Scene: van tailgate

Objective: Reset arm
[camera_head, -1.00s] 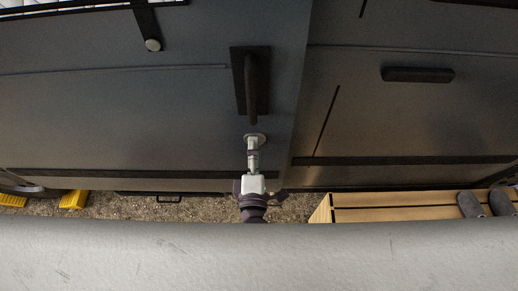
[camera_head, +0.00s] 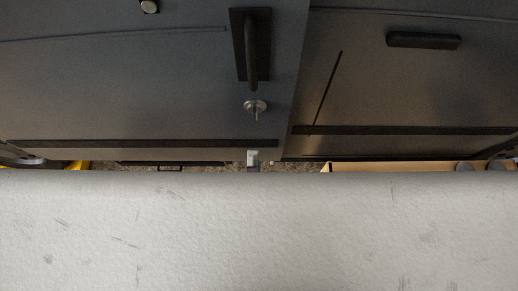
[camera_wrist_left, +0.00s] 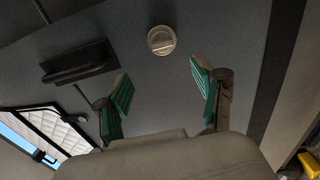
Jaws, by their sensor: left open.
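The van's dark rear door carries a round silver lock (camera_head: 255,106) with a small part sticking out of it. Below a black door handle (camera_head: 251,48), it stands clear of my left gripper. Only a small pale bit of my left gripper (camera_head: 253,158) shows under the lock in the head view; the rest is hidden. In the left wrist view my left gripper (camera_wrist_left: 162,86) is open, its green-padded fingers apart with nothing between them. The round lock (camera_wrist_left: 161,41) is beyond the fingertips there, and the black handle (camera_wrist_left: 79,63) is at upper left. My right gripper is not in view.
A second door panel with a black handle (camera_head: 424,40) is on the right. A wooden bench (camera_head: 400,166) with dark objects on it and a yellow block (camera_head: 77,166) show low down. Gravelly ground lies below the doors.

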